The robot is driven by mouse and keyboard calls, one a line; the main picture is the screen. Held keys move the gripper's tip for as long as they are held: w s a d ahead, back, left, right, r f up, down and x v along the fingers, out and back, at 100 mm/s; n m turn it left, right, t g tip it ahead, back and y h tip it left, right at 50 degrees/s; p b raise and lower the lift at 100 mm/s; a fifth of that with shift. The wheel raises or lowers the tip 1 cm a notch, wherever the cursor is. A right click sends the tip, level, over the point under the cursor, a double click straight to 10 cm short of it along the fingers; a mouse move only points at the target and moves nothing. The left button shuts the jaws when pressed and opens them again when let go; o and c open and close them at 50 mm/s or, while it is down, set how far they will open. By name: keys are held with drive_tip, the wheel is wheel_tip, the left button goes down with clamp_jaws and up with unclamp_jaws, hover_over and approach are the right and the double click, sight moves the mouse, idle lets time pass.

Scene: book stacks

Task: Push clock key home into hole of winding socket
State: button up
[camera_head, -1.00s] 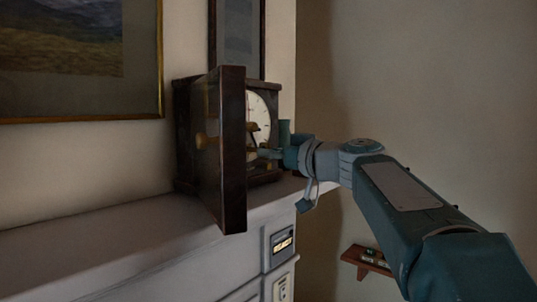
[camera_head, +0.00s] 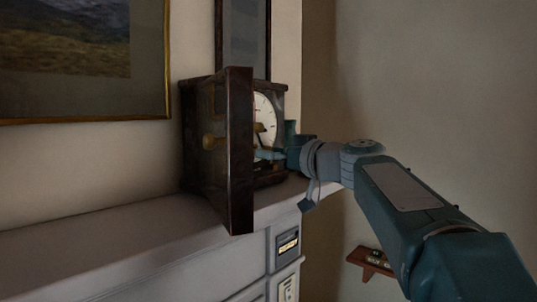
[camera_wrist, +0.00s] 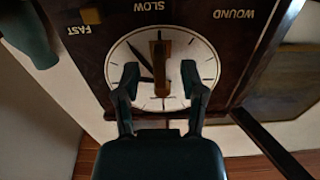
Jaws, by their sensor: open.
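The clock (camera_head: 265,115) stands on the mantel with its dark glazed door (camera_head: 240,150) swung open. In the wrist view its white dial (camera_wrist: 120,65) appears upside down, below the words FAST, SLOW and WOUND. A brass-brown upright piece, seemingly the clock key (camera_wrist: 161,46), stands out in front of the dial near its middle. My gripper (camera_wrist: 160,72) is open, with one finger on each side of the key's line. I cannot tell whether either finger touches it. The winding socket's hole is hidden, so how deep the key sits cannot be told.
The open door juts out left of my gripper in the head view. The mantel shelf (camera_head: 120,233) is bare in front of the clock. A framed picture (camera_head: 75,55) hangs at left. A small wall shelf (camera_head: 372,262) is low at right.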

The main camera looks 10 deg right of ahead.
drive_tip(key=v, duration=1.1)
drive_tip(key=shift+s+d, duration=0.15)
drive_tip(key=shift+s, duration=0.2)
drive_tip(key=s+a+f+m+g+h, duration=0.2)
drive_tip(key=s+a+f+g, duration=0.15)
drive_tip(key=f, duration=0.55)
drive_tip(key=s+a+f+m+g+h, duration=0.2)
drive_tip(key=s+a+f, duration=0.25)
drive_tip(key=f, duration=0.55)
drive_tip(key=s+d+f+m+g+h, duration=0.3)
drive_tip(key=s+f+h, duration=0.3)
drive_tip(key=s+f, duration=0.7)
wheel_tip(320, 180, down, 4)
drive_tip(key=shift+r+h, duration=0.15)
drive_tip(key=shift+h, duration=0.25)
drive_tip(key=shift+a, duration=0.1)
